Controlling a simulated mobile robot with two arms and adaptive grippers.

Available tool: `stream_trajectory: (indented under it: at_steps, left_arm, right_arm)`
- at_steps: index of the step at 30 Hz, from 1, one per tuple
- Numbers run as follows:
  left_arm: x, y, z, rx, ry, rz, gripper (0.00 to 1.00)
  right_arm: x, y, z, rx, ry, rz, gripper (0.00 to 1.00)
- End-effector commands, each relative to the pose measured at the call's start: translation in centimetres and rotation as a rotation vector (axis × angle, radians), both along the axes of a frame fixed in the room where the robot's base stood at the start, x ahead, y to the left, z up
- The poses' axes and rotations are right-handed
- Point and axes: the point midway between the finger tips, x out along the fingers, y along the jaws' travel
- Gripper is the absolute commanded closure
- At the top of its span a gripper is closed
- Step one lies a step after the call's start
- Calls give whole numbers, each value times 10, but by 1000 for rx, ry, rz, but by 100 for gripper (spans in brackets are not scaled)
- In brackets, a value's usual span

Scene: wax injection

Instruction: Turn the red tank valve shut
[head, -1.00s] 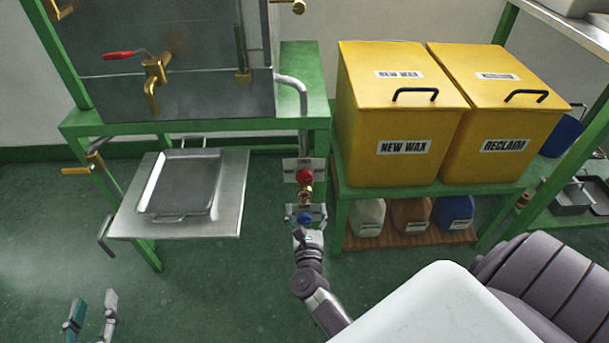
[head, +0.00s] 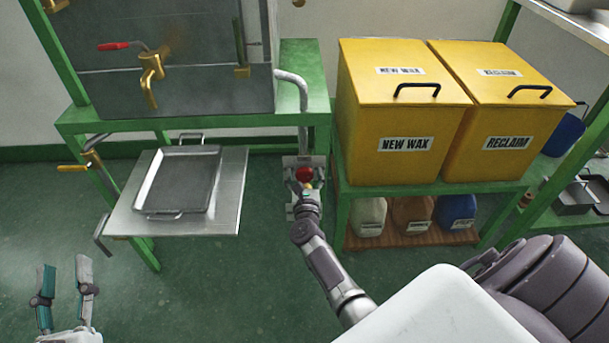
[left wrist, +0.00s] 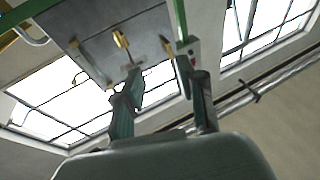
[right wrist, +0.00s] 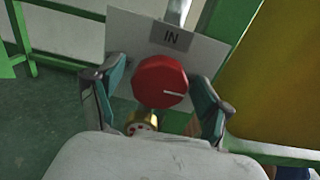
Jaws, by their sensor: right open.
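The red tank valve (head: 304,174) is a round red knob on a pipe in front of a plate; in the right wrist view the red knob (right wrist: 160,82) has a white line pointing right, and the plate (right wrist: 172,38) behind reads "IN". My right gripper (head: 305,183) is open, with one finger on each side of the knob in the right wrist view (right wrist: 158,95). I cannot tell whether the fingers touch it. My left gripper (head: 66,277) is open and empty at the lower left of the head view, far from the valve.
A steel tank (head: 180,60) stands on a green frame, with a tray (head: 155,190) on a metal shelf. Yellow bins (head: 395,125) marked "NEW WAX" and "RECLAIM" stand right of the valve. A brass fitting (right wrist: 142,122) sits below the knob. Open floor lies at the lower left.

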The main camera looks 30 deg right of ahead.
Motion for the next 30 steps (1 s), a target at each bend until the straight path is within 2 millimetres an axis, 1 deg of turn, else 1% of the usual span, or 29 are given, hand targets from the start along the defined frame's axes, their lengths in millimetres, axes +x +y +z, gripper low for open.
stream_trajectory:
  at_steps: [1,2,3,12,22,30]
  left_arm:
    - [0,0,0,0,0,0,60]
    - [0,0,0,0,1,0,60]
    - [0,0,0,0,1,0,60]
    - [0,0,0,0,2,1,60]
    - [1,0,-1,2,10,1,60]
    - [2,1,-9,15,57,3,60]
  right_arm:
    - [0,0,0,0,0,0,22]
    - [0,0,0,0,0,0,27]
    - [0,0,0,0,0,0,34]
    - [0,0,0,-1,0,0,83]
    - [0,0,0,-43,26,-1,83]
    - [0,0,0,-193,118,-1,83]
